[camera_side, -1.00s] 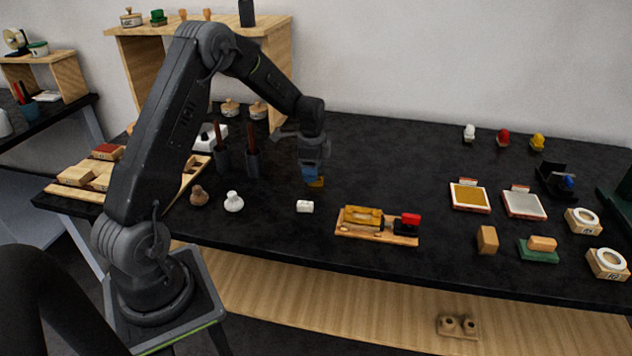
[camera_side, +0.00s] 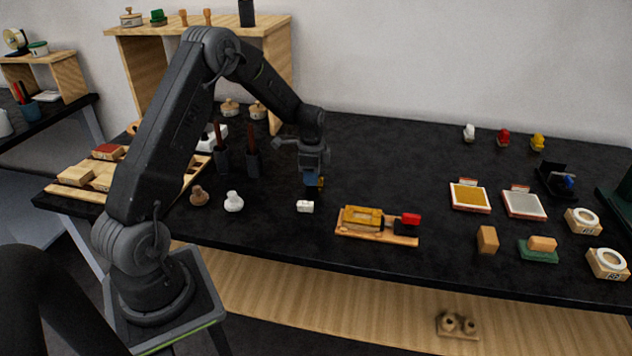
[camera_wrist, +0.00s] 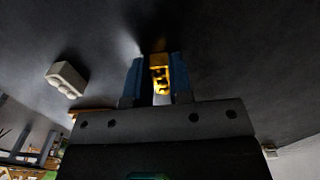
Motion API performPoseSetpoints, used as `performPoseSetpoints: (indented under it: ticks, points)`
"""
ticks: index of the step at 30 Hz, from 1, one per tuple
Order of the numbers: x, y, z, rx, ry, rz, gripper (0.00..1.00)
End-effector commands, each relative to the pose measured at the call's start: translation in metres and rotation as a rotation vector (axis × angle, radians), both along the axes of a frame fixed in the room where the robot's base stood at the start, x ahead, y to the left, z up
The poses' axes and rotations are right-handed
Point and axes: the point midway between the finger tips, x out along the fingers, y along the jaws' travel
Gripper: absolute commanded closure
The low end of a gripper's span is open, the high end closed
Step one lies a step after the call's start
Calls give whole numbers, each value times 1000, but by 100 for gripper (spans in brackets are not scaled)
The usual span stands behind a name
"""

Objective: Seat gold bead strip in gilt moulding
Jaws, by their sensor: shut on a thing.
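My gripper (camera_side: 314,182) is above the black table, left of and behind the wooden fixture. Its blue fingers are shut on the gold bead strip (camera_wrist: 159,75), which shows in the wrist view between them with a bumpy face. In the side view only a small yellow piece of the strip (camera_side: 321,182) shows beside the fingers. The gilt moulding (camera_side: 362,216) lies on a wooden board (camera_side: 377,238) in front of and right of my gripper. The strip and the moulding are apart. The strip's full length is partly hidden by the fingers.
A small white block (camera_side: 305,206) lies just below my gripper; a pale block also shows in the wrist view (camera_wrist: 67,80). Brown (camera_side: 199,196) and white (camera_side: 233,202) knobs stand left.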

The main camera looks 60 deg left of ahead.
Motion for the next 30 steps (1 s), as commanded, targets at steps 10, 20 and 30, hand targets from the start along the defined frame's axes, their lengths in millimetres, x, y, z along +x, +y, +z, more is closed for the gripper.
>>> performPoseSetpoints:
  ticks: [10,20,30]
  points:
    - [0,0,5,1,-2,0,100]
    - [-11,9,50,2,-3,4,100]
    - [-70,50,92,2,-3,4,100]
